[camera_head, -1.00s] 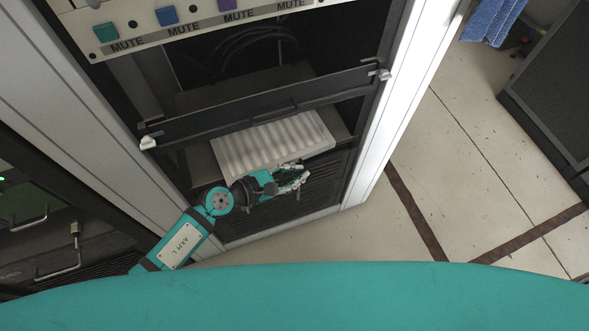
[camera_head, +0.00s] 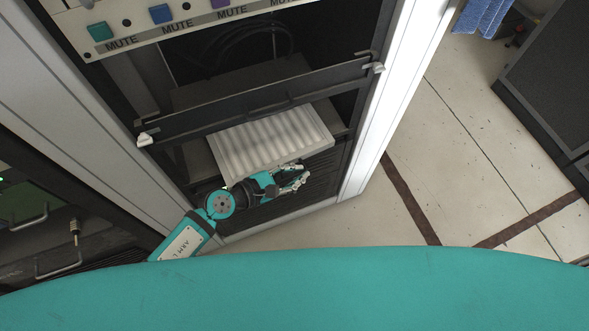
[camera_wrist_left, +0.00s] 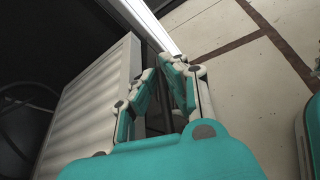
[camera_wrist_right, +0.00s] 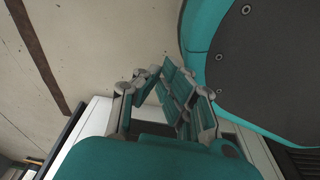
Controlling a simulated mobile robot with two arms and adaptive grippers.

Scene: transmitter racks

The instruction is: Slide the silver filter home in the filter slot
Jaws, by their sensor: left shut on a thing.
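The silver filter (camera_head: 270,140) is a pale, ribbed flat panel. It sits partly in the filter slot (camera_head: 197,158), the dark opening low in the rack, and its near part sticks out. In the left wrist view, the filter (camera_wrist_left: 95,95) fills the left side beside the fingers (camera_wrist_left: 160,68). My right gripper (camera_wrist_right: 160,68) shows only in its wrist view, with fingertips close together and nothing seen between them.
A dark crossbar (camera_head: 265,100) with pale end latches spans the rack above the filter. A white rack post (camera_head: 385,110) stands at right, and a vented grille (camera_head: 325,180) lies below. Open floor (camera_head: 470,150) is at right. Another rack (camera_head: 40,225) is at left.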

